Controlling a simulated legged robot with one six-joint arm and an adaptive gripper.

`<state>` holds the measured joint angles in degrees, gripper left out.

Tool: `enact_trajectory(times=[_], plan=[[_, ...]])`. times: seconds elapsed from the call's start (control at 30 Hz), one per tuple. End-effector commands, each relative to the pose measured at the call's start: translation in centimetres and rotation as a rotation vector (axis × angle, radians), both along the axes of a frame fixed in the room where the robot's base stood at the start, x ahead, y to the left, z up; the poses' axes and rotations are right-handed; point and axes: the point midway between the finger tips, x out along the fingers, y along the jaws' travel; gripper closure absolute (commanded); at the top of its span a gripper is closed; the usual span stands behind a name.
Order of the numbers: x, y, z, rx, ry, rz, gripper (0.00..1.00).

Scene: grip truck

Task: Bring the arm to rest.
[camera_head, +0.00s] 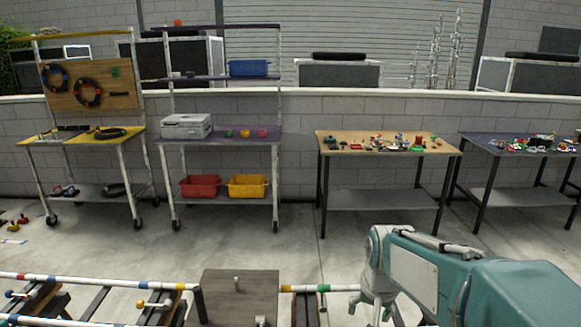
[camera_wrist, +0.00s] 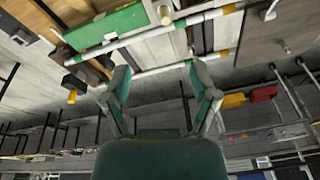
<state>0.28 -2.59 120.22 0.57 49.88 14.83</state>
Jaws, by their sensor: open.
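My teal arm (camera_head: 440,280) reaches in from the lower right of the head view, with a pale joint at its left end. I cannot make out the gripper's fingers there. In the wrist view my gripper (camera_wrist: 159,75) shows its two teal fingers spread wide apart. It is open, with nothing between the fingers. Beyond the fingertips lie white rails with coloured bands (camera_wrist: 170,38) and a green panel (camera_wrist: 104,27). I cannot tell how far the fingertips are from the rails.
Banded rails (camera_head: 90,282) and a dark grey board (camera_head: 238,297) lie low in front of me. Along the wall stand a yellow-topped bench (camera_head: 75,137), a shelf with red (camera_head: 200,187) and yellow (camera_head: 246,186) bins, and two cluttered tables (camera_head: 335,147) (camera_head: 480,146).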

Motion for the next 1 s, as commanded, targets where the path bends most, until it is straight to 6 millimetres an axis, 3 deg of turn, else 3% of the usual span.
enact_trajectory(times=[0.1, 0.3, 0.6, 0.77, 1.0], plan=[[-3.1, 0.0, 2.2, -0.013, -0.055, 0.045, 0.24], [-8.2, 0.1, 4.4, -0.039, -0.133, 0.121, 0.24], [-15.0, 0.1, 5.4, -0.085, -0.244, 0.222, 0.24], [-16.6, 0.1, 5.2, -0.098, -0.271, 0.249, 0.24], [-16.8, 0.0, 5.1, -0.101, -0.273, 0.253, 0.24]])
